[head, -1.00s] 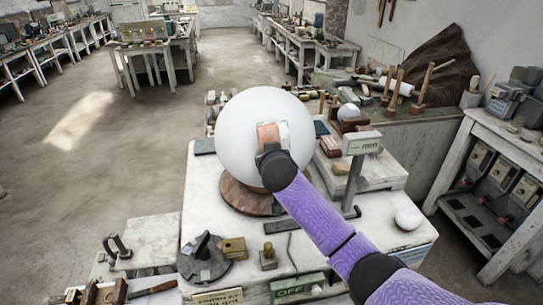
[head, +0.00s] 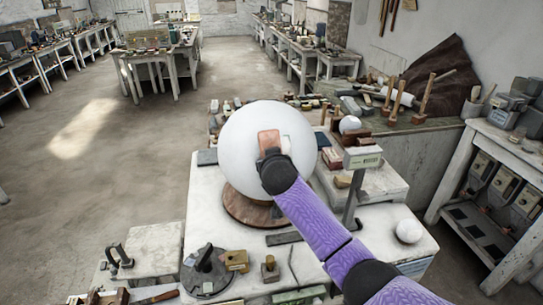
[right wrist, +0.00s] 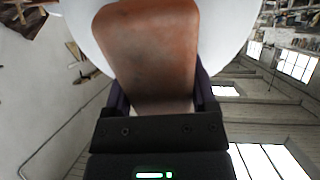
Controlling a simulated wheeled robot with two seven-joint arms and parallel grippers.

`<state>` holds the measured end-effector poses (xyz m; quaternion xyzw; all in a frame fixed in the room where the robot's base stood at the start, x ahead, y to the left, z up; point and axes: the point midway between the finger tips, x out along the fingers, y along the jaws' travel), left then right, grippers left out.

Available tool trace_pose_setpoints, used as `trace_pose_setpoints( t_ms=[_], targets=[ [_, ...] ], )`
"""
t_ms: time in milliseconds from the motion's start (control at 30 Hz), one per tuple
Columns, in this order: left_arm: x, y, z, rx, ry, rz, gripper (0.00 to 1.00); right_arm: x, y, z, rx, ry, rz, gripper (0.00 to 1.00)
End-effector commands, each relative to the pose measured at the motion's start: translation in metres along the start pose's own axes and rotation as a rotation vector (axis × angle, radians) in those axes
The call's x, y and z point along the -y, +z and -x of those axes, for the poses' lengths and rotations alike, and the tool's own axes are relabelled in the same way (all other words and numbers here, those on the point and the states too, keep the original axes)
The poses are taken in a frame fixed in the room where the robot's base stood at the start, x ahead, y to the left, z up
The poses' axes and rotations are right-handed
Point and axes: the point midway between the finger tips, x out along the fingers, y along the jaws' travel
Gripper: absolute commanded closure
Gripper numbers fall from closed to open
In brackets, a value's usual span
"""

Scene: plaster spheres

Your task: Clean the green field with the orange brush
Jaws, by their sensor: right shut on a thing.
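A large white plaster sphere (head: 238,135) rests on a round brown wooden base (head: 240,208) on the pale worktable. My right gripper (head: 271,156) is in front of the sphere, shut on an orange-brown brush block (head: 268,140). In the right wrist view the brush (right wrist: 148,45) sits between the two fingers, with the sphere (right wrist: 85,25) behind it. I cannot tell whether the brush touches the sphere. No green field can be made out on the visible side of the sphere; the brush and arm cover part of it. My left gripper is out of view.
A small white ball (head: 408,230) lies at the table's right. A dark disc (head: 207,272) and small blocks lie at the front left. Open floor lies to the left.

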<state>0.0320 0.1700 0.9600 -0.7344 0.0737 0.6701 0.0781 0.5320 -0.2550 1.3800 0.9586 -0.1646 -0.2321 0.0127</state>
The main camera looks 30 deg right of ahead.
Motion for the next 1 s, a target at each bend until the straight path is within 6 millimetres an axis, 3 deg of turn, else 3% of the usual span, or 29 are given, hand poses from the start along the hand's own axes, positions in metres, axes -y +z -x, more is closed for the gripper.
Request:
trace_pose_setpoints(
  t_ms=[400,633,1000],
  targets=[
    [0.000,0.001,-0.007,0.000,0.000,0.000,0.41,0.000,0.025,0.000,-0.002,0.000,-0.002,0.93],
    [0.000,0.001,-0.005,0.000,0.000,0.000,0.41,0.000,0.021,0.000,-0.002,0.000,-0.002,0.93],
    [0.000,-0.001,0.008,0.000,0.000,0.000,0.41,0.000,-0.003,0.001,-0.002,-0.001,-0.002,0.93]
  ],
)
